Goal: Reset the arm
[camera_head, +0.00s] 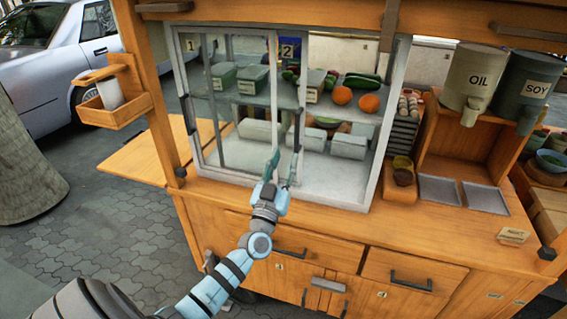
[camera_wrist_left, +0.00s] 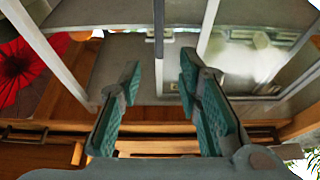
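My left gripper (camera_head: 279,172) reaches up from the lower left to the front of the glass display cabinet (camera_head: 343,188). Its two fingers point up at the cabinet's middle frame. In the left wrist view the gripper (camera_wrist_left: 160,90) shows its teal pads spread apart. A thin dark upright edge (camera_wrist_left: 158,45) of the cabinet stands between and beyond the fingertips. I cannot tell whether either finger touches it. My right gripper is in neither view.
The cabinet holds lidded containers (camera_head: 251,78), oranges (camera_head: 369,103) and cucumbers (camera_head: 362,79). Metal trays (camera_head: 438,189) lie on the counter. Open paved ground (camera_head: 95,225) is at the left.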

